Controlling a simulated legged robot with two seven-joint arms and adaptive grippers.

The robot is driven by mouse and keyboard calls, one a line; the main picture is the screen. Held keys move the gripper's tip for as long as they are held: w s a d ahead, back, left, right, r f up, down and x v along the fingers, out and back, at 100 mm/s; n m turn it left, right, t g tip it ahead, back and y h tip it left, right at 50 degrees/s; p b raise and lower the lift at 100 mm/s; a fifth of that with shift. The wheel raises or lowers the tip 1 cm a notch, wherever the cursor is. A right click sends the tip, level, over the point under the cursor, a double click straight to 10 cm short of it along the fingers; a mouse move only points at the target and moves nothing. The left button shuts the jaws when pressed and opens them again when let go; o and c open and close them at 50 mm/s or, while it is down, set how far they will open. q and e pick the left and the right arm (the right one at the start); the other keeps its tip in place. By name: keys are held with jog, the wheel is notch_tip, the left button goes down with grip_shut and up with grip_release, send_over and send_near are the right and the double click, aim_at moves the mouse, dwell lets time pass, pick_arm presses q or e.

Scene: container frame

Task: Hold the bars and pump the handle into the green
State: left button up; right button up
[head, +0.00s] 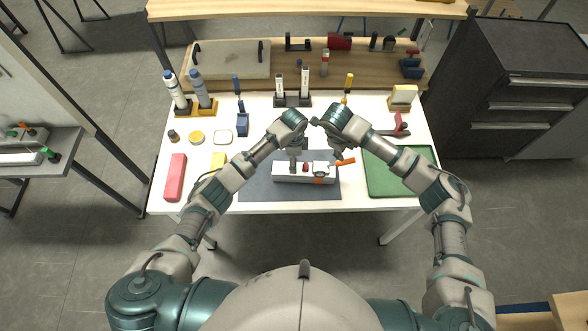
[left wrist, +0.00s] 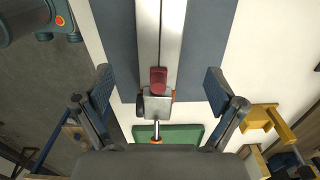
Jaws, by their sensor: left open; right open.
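A pale pump device (head: 300,178) lies on a dark grey mat (head: 262,187) at the table's front middle. An orange handle (head: 346,161) sticks out at its right end. In the left wrist view, two pale bars (left wrist: 148,35) run away side by side, with a red part (left wrist: 158,80) and a grey block (left wrist: 155,104) at their near end. My left gripper (head: 297,153) is open above the device, and its fingers stand apart on either side in the left wrist view (left wrist: 160,92). My right gripper (head: 340,153) appears open near the orange handle; contact is unclear. The gauge's reading is too small to tell.
A green tray (head: 402,187) lies right of the mat. A red box (head: 175,177) lies at the left. Bottles (head: 201,90), upright tools and small blocks line the table's back. A dark cabinet (head: 515,90) stands to the right.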

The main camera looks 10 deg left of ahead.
pick_arm(q)
notch_tip(320, 180, down, 10)
jog(key=shift+d+f, duration=0.1)
jog(key=shift+f, duration=0.15)
grip_shut()
dwell(0.4)
